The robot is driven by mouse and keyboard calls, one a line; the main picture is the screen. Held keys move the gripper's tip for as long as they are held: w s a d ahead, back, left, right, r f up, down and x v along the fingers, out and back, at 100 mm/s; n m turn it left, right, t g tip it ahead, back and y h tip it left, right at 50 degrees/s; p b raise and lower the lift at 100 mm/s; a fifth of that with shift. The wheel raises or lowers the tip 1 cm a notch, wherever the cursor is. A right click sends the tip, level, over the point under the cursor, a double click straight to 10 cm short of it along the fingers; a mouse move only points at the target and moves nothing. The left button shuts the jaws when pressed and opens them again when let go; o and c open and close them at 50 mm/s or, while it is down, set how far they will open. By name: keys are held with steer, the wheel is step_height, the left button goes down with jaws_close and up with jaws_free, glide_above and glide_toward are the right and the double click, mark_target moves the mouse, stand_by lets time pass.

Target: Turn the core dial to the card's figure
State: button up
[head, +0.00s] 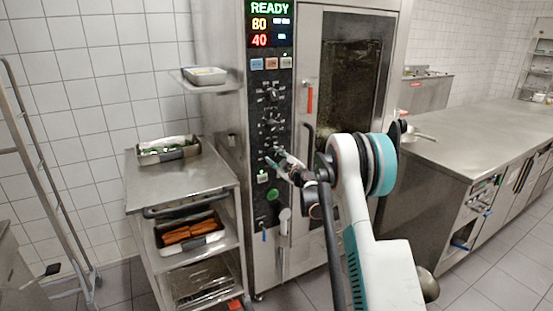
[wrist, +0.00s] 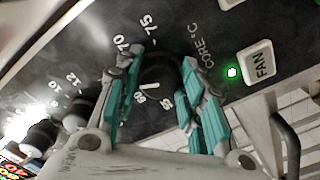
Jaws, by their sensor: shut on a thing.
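The core dial (wrist: 158,74) is a black knob with a white pointer mark, beside the lettering CORE °C on the dark panel. My gripper (wrist: 161,68) is shut on it, one teal-padded finger on each side. The pointer mark faces the lower side of the dial, near the printed 60 and 55; its exact reading is hard to tell. The figures 70 and 75 show above, and the left finger covers part of the scale. In the head view my gripper (head: 280,163) reaches the lower part of the oven's control panel (head: 268,130). I cannot make out a card.
The oven display (head: 270,24) reads READY, 80 and 40. Other dials (head: 270,93) sit above the gripper, and a lit FAN button (wrist: 259,62) is near the right finger. A steel trolley (head: 185,182) stands left; a counter (head: 480,130) stands right.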

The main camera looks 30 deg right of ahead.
steer(key=m, duration=0.4)
steer(key=shift+m, duration=0.3)
steer(key=m, duration=0.4)
steer(key=shift+a, duration=0.1)
steer(key=shift+m, duration=0.3)
steer(key=o, duration=1)
steer(key=shift+f, duration=0.1)
steer(key=shift+o, duration=0.2)
steer(key=shift+s, duration=0.1)
steer(key=s, duration=1.1)
steer(key=shift+s+d, duration=0.2)
steer(key=shift+s, duration=0.15)
